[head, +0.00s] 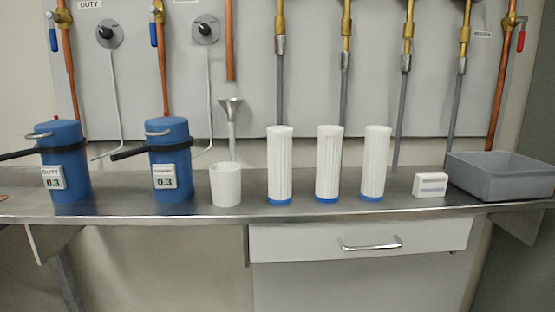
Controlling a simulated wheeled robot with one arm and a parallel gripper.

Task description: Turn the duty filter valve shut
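The blue filter housing (63,165) with a plate reading DUTY and 0.3 stands at the left of the steel bench. A copper pipe (68,75) runs up the panel behind it. At the pipe's top is a valve with a blue lever (52,33), hanging down roughly along the pipe. A black round knob (105,33) sits right of it on the panel, under a DUTY label (89,4). The picture's top edge cuts off the upper pipework. My gripper is not in view.
A second blue housing (170,165) has its own blue lever (153,33) and knob (205,30). Black bars reach out from both housings. A white cup (225,185), three white cartridges (280,165), a small box (430,185) and a grey tub (500,180) line the bench (330,209).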

